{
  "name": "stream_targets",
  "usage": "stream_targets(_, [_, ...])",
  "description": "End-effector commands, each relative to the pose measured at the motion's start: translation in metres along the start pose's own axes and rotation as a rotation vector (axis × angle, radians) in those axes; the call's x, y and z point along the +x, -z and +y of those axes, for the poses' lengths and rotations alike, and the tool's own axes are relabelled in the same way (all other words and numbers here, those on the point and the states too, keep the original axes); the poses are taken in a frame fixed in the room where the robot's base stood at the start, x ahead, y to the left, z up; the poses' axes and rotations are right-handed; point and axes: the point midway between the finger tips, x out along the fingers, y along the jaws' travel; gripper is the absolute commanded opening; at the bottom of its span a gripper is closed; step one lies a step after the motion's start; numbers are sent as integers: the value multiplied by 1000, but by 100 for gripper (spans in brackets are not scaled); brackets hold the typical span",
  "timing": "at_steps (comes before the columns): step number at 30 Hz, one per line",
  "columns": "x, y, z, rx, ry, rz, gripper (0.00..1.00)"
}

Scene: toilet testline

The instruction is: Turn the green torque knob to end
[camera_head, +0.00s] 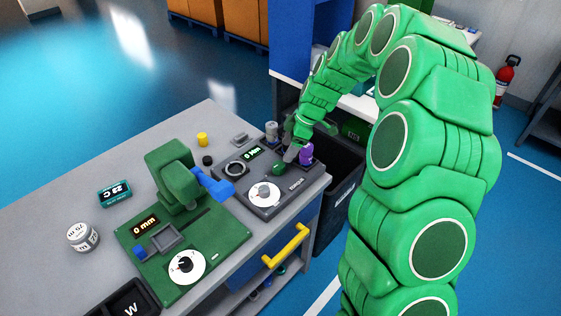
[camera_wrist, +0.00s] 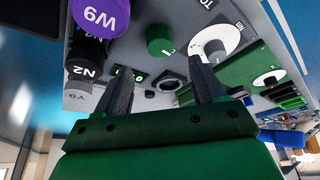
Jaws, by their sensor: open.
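The green torque knob (camera_head: 278,168) sits on the dark grey tester panel (camera_head: 288,203), between the display and the white dial. In the wrist view the round green knob (camera_wrist: 160,33) has a white mark on its edge. My gripper (camera_head: 289,153) is over the back right of the panel, close to the knob. Its two dark fingers (camera_wrist: 160,68) are spread apart with nothing between them. In the wrist view the knob shows just past the fingertips, in line with the gap. The small green display (camera_head: 254,153) reads what looks like 0 Nm.
A purple W9 cylinder (camera_wrist: 100,14), a black N2 cylinder (camera_wrist: 86,58) and a grey Y9 cylinder (camera_wrist: 80,98) stand close to my fingers. A white dial (camera_head: 265,194) and a round socket (camera_head: 236,168) share the panel. A green press (camera_head: 174,177) stands to the left.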

Motion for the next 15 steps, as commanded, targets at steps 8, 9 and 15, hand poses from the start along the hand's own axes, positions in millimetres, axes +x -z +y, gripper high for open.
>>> stream_targets(8, [31, 0, -1, -1, 4, -1, 69])
stream_targets(9, [37, 0, -1, 0, 4, -1, 69])
stream_targets(15, [64, 0, -1, 2, 5, -1, 69])
